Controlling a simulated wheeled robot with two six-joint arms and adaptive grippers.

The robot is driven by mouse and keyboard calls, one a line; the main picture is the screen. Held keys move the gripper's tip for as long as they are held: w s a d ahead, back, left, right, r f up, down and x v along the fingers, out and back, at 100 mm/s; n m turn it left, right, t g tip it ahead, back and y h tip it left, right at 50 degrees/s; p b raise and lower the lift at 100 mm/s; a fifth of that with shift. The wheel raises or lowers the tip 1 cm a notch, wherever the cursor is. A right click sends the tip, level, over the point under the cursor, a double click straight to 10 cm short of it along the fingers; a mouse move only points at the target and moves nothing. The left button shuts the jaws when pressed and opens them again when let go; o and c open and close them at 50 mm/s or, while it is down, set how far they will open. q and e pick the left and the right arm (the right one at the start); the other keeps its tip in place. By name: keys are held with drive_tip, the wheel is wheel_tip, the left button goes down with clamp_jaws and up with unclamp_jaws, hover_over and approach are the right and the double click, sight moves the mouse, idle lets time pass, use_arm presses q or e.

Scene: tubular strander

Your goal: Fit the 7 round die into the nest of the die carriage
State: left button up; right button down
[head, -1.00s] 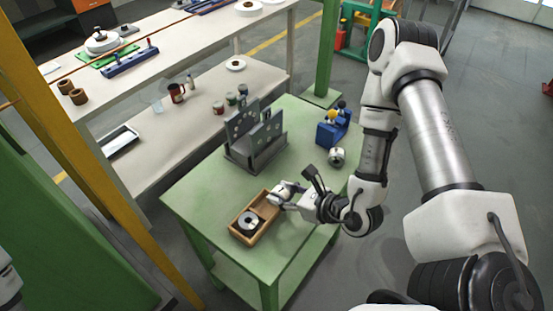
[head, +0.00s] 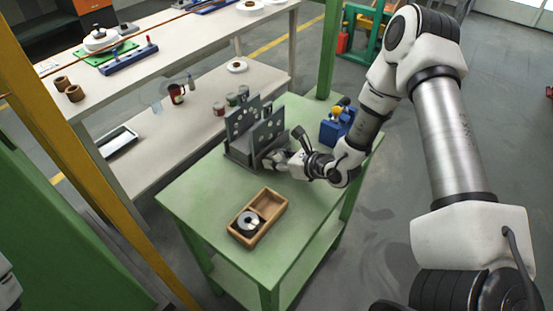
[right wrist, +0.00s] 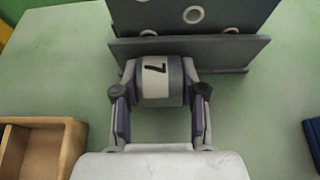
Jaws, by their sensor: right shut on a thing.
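The round die marked 7 (right wrist: 156,80) is grey with a white label band, seen in the right wrist view. My right gripper (right wrist: 160,90) is shut on it, one finger on each side. The grey die carriage (head: 238,157) stands on the green table, with upright plates that have round holes. It also shows in the right wrist view (right wrist: 190,50), just beyond the die. In the head view my right gripper (head: 273,160) is at the carriage's right front side. I cannot tell whether die and carriage touch. The nest is not clearly visible. My left gripper is out of view.
A wooden tray (head: 274,202) with another round die (head: 247,222) in it lies toward the front of the green table (head: 205,190). A blue block (head: 331,133) stands at the back right. The table's left front is clear.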

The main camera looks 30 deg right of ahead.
drive_tip(key=shift+w+f, duration=0.15)
drive_tip(key=shift+f, duration=0.3)
drive_tip(key=shift+f, duration=0.15)
drive_tip(key=c, duration=0.7)
unclamp_jaws()
drive_tip(key=shift+o, duration=0.2)
